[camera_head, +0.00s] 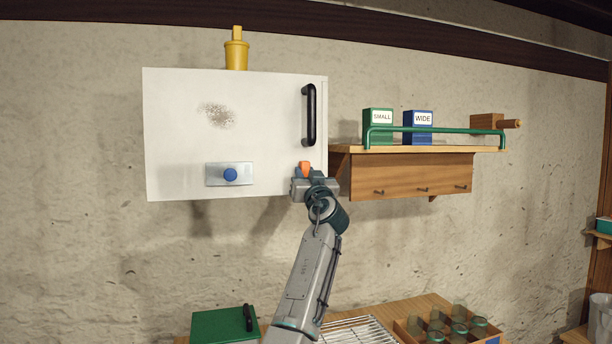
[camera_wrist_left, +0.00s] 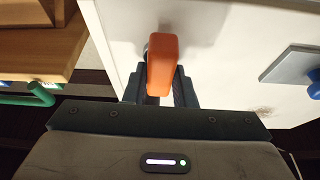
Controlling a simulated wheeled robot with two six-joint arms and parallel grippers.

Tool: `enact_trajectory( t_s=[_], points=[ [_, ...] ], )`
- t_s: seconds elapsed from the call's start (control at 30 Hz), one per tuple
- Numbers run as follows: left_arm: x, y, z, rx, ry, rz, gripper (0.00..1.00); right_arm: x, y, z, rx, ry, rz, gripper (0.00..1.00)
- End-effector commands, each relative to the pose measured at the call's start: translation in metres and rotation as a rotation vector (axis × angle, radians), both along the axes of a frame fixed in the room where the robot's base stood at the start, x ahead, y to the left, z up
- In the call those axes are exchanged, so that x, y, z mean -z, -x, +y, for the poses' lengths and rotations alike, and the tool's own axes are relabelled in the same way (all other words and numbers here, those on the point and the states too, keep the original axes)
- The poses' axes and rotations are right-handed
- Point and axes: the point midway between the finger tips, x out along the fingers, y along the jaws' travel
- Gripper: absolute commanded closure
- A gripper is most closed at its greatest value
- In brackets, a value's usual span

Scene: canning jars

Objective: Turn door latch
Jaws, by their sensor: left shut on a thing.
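A white wall cabinet (camera_head: 255,120) has a black vertical handle (camera_head: 309,115) near the right edge of its door. An orange door latch (camera_head: 305,168) sits near the door's lower right corner. My left gripper (camera_head: 305,178) is at the latch, and its fingers are shut on it. In the left wrist view, the orange latch (camera_wrist_left: 162,65) stands between the two dark fingers of the gripper (camera_wrist_left: 160,92). The latch appears upright in the head view. The door looks closed. The latch's base is partly hidden by the gripper. My right gripper is not in view.
A metal plate with a blue knob (camera_head: 230,174) is on the door's lower part. A wooden shelf (camera_head: 410,150) with a green rail and SMALL and WIDE boxes is close on the right. Below are a wire rack (camera_head: 355,331) and a crate of jars (camera_head: 405,335).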

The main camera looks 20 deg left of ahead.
Motion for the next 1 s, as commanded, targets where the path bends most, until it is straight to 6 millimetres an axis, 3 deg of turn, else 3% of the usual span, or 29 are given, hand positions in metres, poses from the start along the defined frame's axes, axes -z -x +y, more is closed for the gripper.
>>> enact_trajectory(
  t_s=[0.27,0.47,1.0],
  points=[
    [-0.002,0.0,0.0,0.0,-0.142,0.097,0.99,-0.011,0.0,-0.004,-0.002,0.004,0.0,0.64],
    [-0.005,0.0,0.0,0.001,-0.295,0.201,0.99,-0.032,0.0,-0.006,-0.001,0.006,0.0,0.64],
    [-0.007,0.0,0.0,0.003,-0.72,0.49,0.99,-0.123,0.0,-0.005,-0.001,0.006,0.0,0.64]
  ],
)
